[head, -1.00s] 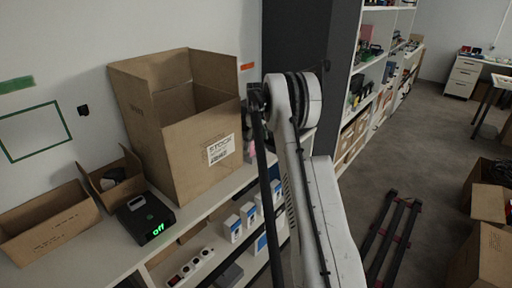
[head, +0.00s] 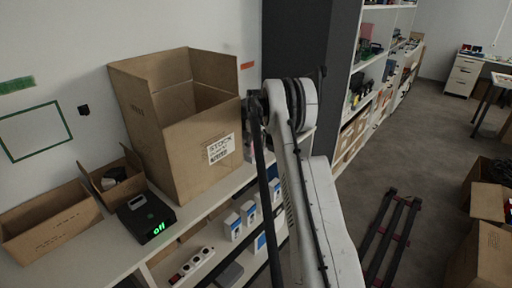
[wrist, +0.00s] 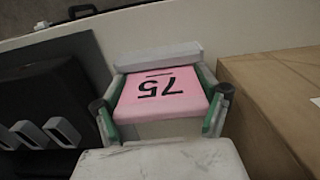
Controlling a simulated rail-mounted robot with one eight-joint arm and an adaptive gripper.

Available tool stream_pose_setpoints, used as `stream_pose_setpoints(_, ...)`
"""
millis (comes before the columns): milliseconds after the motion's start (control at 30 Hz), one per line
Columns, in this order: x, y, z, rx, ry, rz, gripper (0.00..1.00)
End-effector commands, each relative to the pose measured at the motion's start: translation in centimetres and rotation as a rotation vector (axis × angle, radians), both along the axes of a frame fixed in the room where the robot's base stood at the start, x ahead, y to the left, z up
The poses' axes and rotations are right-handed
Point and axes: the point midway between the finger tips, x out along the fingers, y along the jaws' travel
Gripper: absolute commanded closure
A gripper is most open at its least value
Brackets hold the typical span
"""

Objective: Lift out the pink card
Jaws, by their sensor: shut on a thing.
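The pink card (wrist: 160,92) bears a black "75", upside down in the wrist view. My gripper (wrist: 160,98) has one green-padded finger at each side of the card and is shut on it. A pale grey bar (wrist: 158,56) lies along the card's far edge; I cannot tell whether it touches the card. A pale block fills the bottom of the wrist view below the card. In the head view my arm hides the gripper and most of the card.
A tall open carton (head: 185,150) stands on the white shelf left of my arm. A black device (head: 146,217) with a green display and two small open cartons are farther left. In the wrist view, a carton (wrist: 275,105) is close on the right and a black object (wrist: 45,110) on the left.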

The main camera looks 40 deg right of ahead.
Motion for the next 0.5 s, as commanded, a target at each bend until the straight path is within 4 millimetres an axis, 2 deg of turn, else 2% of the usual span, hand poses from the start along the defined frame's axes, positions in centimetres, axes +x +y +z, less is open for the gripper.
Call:
stream_pose_setpoints(133,0.0,0.0,0.2,0.000,0.000,0.000,0.51)
stream_pose_setpoints(233,0.0,0.0,1.3,0.000,0.000,0.000,0.51)
stream_pose_setpoints(500,0.0,0.0,6.2,0.000,0.000,0.000,0.52)
